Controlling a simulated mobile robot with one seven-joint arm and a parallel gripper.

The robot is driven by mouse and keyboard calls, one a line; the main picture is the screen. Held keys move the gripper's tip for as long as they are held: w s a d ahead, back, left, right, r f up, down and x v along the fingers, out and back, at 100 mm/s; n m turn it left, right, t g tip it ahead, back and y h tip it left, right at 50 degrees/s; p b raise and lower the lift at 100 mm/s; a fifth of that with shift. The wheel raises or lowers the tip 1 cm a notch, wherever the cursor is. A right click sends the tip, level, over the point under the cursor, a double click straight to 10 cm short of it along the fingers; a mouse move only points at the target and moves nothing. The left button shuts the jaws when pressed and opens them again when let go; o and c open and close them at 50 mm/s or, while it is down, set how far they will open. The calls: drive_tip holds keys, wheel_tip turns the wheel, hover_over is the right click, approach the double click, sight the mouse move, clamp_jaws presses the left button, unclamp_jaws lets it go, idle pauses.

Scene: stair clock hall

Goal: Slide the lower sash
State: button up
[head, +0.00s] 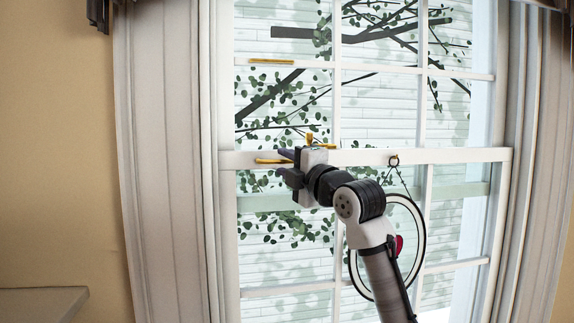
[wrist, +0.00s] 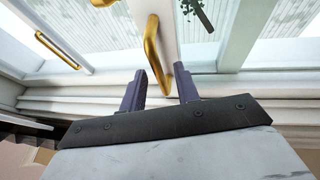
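The lower sash (head: 455,156) is the white-framed lower half of a tall window in the head view. Its top rail lies level across the window, meeting the upper sash. My gripper (head: 287,155) is at the left part of this rail, hiding some of it. In the wrist view my gripper (wrist: 160,75) is open, its two purple fingers apart. A brass handle (wrist: 152,48) shows between them, with a visible gap on each side. I cannot tell how deep it sits between the fingers. A second brass handle (wrist: 57,50) is at the left.
A white ring with a dark edge (head: 420,258) hangs by a cord from a hook on the rail, partly behind my arm. Another brass piece (head: 270,61) is on the upper sash. Pale curtains or trim (head: 165,160) flank the window. A grey ledge (head: 40,303) is at lower left.

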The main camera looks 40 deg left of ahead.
drive_tip(key=b+v, duration=0.5)
drive_tip(key=v, duration=0.8)
drive_tip(key=shift+d, duration=0.4)
drive_tip(key=shift+s, duration=0.1)
